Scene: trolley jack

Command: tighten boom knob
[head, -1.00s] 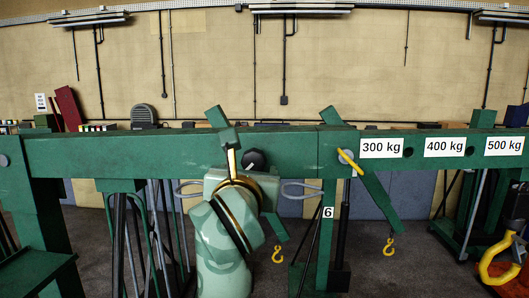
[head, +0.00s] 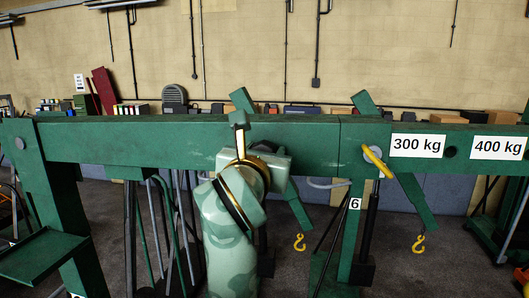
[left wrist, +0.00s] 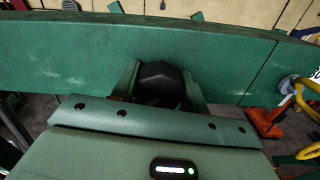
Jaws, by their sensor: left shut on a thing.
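The green boom (head: 110,140) runs level across the head view and fills the upper part of the left wrist view (left wrist: 90,55). The black boom knob (left wrist: 160,74) sits at the boom's near face in the left wrist view. My left gripper (left wrist: 160,88) has one finger on each side of the knob and is shut on it. My right gripper does not show.
A yellow-handled pin (head: 377,160) sits in the boom near the 300 kg label (head: 418,146). Yellow hooks (head: 299,243) hang below.

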